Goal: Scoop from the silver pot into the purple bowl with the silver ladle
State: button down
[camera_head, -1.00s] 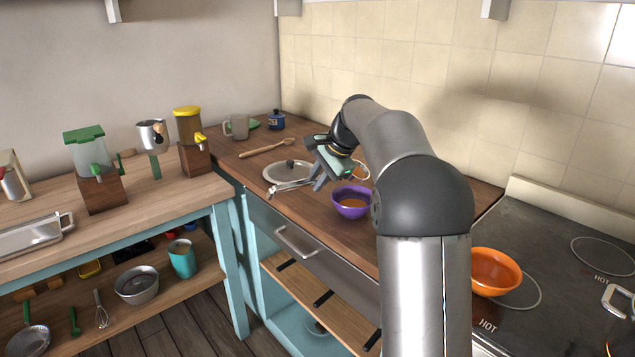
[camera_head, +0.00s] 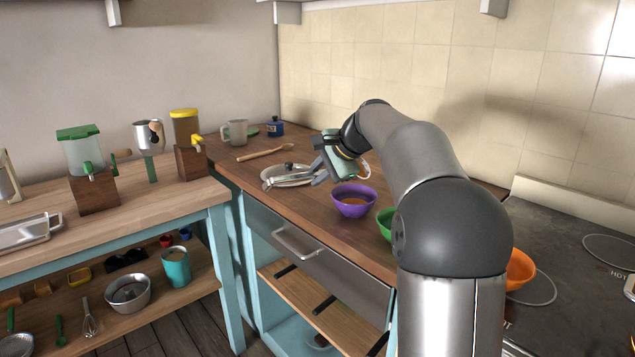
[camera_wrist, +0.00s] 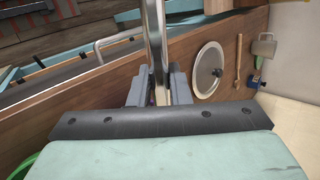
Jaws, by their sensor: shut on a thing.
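My gripper (camera_head: 320,172) is shut on the silver ladle (camera_head: 274,182), above the counter just left of the purple bowl. In the wrist view the ladle's shiny shaft (camera_wrist: 155,35) runs up from between my fingers (camera_wrist: 160,90).
A lid (camera_head: 292,172) lies on the counter behind the ladle. A green bowl (camera_head: 384,225) and an orange bowl (camera_head: 520,270) are partly hidden by my arm. A wooden spoon (camera_head: 265,153) and a mug (camera_head: 236,132) are farther back. The tiled wall bounds the counter.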

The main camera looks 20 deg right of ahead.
dwell(0.3)
jog(key=shift+f+t+b, duration=0.25)
jog(key=shift+t+b, duration=0.15)
jog(key=shift+b, duration=1.45)
jog(key=t+b, duration=0.1)
jog(key=b, duration=0.2)
jog(key=shift+s+f+t+y, duration=0.1)
jog(key=shift+t+y, duration=0.2)
jog(key=shift+y, duration=0.1)
jog(key=shift+b, duration=0.75)
jog(key=shift+r+t, duration=0.25)
jog(key=shift+t, duration=0.05)
jog(key=shift+f, duration=0.1)
jog(key=b, duration=0.3)
jog(key=shift+s+f+t, duration=0.1)
jog(key=shift+f+t, duration=0.2)
jog(key=shift+y+b, duration=0.3)
jog(key=shift+b, duration=0.05)
